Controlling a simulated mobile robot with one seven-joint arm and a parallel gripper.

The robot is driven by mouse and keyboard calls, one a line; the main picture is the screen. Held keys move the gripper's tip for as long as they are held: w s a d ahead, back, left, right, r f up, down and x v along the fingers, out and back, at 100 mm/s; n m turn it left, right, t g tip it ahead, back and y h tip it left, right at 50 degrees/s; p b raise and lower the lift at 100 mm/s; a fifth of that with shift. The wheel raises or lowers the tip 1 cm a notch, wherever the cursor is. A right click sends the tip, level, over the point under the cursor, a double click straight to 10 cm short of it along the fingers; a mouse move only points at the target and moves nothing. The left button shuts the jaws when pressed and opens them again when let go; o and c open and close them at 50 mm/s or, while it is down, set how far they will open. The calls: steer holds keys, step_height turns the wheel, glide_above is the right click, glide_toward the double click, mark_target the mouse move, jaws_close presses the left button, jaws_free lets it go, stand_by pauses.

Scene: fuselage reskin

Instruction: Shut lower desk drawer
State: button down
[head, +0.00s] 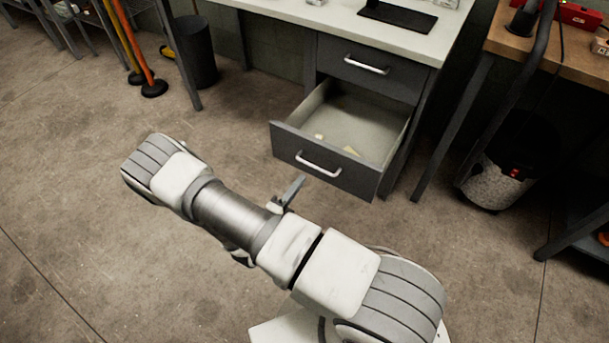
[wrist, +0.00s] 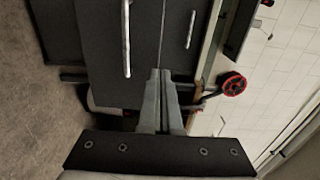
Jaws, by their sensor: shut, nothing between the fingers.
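The lower desk drawer (head: 325,175) is pulled well out of the desk, its dark front with a pale bar handle facing me. A few small pale items lie inside it. In the wrist view, which is turned sideways, its front (wrist: 95,45) and handle stand ahead and to the left of the fingers. The upper drawer (head: 352,68) above it is shut. My gripper (head: 297,183) is in front of the lower drawer, near its handle; touching or apart cannot be told. In the wrist view my gripper (wrist: 160,73) has its fingers together and empty.
The white desk top (head: 400,45) overhangs the drawers, with a dark mat (head: 398,15) on it. A wooden bench (head: 560,60) and a grey-and-black canister (head: 495,180) stand at the right. A black bin (head: 195,52) stands at the left. The floor before the drawer is clear.

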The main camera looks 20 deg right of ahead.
mark_target(326, 147)
steer(key=b+x, duration=0.3)
steer(key=x, duration=0.9)
steer(key=shift+w+d, duration=0.1)
steer(key=shift+w, duration=0.05)
